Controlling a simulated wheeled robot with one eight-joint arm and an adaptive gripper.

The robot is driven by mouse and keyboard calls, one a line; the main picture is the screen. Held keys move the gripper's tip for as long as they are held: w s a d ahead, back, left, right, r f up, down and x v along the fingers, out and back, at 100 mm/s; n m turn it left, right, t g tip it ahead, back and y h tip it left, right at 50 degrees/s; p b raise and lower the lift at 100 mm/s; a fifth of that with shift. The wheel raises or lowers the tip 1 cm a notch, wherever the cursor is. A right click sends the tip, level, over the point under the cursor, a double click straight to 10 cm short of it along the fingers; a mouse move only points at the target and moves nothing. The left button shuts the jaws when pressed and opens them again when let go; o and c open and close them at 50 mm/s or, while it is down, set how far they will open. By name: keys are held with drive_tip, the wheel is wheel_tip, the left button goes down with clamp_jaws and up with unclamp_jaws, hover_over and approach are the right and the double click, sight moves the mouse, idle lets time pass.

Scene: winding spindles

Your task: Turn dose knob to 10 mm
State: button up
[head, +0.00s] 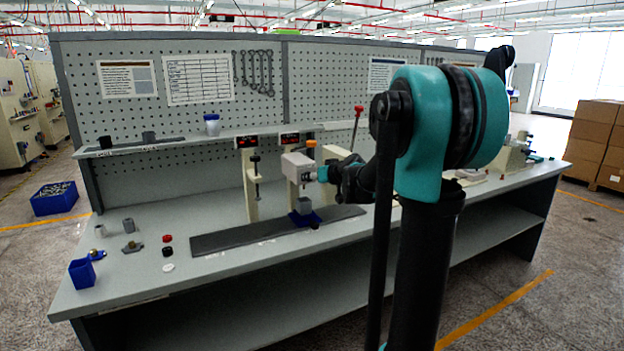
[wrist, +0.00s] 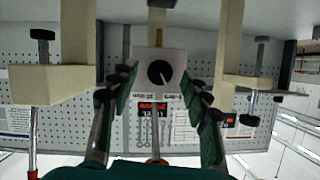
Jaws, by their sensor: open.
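The dose knob (wrist: 160,72) is a round black dial with a light pointer mark, on the face of a pale box (wrist: 172,60) in the wrist view. Small printed labels run beside it, too small to read. In the head view the pale box (head: 298,167) sits on a bench-top stand, and its knob face is not clearly visible. My gripper (wrist: 160,84) is open, with one finger on each side of the box face and the knob between them. No finger visibly touches the knob. In the head view my gripper (head: 328,174) is just right of the box.
Cream press stands (head: 249,183) stand close beside the box. A red-handled lever (head: 357,118) rises behind. A blue fixture with a grey block (head: 304,206) stands below on the dark mat (head: 225,240). The bench front left holds small parts and a blue bin (head: 82,273).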

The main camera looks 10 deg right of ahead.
drive_tip(key=shift+w+a+f, duration=0.2)
drive_tip(key=shift+w+f, duration=0.05)
drive_tip(key=shift+w, duration=0.25)
drive_tip(key=shift+c, duration=0.5)
clamp_jaws()
drive_tip(key=m+y, duration=0.3)
drive_tip(key=m, duration=0.2)
drive_tip(key=m+y, duration=0.2)
drive_tip(key=m, duration=0.1)
drive_tip(key=shift+w+d+f+y, duration=0.1)
drive_tip(key=shift+d+f+y, duration=0.1)
drive_tip(key=shift+d+y, duration=0.1)
drive_tip(key=shift+m, duration=0.4)
